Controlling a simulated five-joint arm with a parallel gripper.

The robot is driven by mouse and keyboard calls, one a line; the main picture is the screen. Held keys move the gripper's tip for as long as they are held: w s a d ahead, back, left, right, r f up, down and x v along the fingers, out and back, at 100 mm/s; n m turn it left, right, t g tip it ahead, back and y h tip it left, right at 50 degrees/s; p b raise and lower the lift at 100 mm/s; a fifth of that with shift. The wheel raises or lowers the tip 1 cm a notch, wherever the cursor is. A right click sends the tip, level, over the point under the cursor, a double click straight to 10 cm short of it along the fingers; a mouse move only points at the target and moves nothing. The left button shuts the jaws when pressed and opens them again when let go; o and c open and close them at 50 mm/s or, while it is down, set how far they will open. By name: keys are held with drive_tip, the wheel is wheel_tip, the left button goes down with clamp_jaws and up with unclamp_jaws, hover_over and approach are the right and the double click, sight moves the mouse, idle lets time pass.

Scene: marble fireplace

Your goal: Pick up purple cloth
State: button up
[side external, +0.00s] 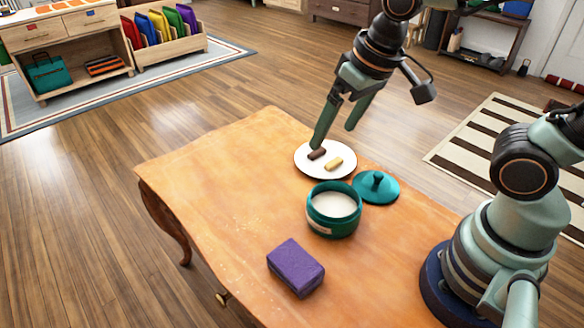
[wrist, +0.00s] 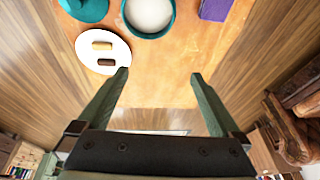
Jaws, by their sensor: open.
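The purple cloth (side external: 296,267) is a folded, block-like bundle lying on the wooden table near its front edge in the side view. In the wrist view the purple cloth (wrist: 216,9) shows at the top edge, partly cut off. My gripper (side external: 335,132) is open and empty, above the far end of the table by the white plate, well away from the cloth. In the wrist view my gripper (wrist: 159,76) has its two fingers spread apart with nothing between them.
A teal jar (side external: 333,209) with white contents stands between plate and cloth. Its teal lid (side external: 376,187) lies beside it. The white plate (side external: 312,173) holds a dark and a tan piece. The left part of the wooden table (side external: 205,175) is bare.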

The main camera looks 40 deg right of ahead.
drive_tip(key=s+a+f+g, duration=0.45)
drive_tip(key=a+f, duration=0.45)
drive_tip(key=a, duration=0.4)
hover_over(298, 265)
drive_tip(key=shift+t+h, duration=0.35)
drive_tip(key=shift+h, duration=0.05)
drive_tip(key=f, duration=0.6)
drive_tip(key=shift+d+f, duration=0.2)
drive_tip(key=shift+f, duration=0.05)
drive_tip(key=shift+a+f, duration=0.2)
drive_tip(key=shift+f, duration=2.55)
drive_tip(key=c, duration=1.2)
drive_tip(key=shift+r, duration=0.15)
drive_tip(key=shift+c, duration=0.2)
wheel_tip(298, 265, up, 20)
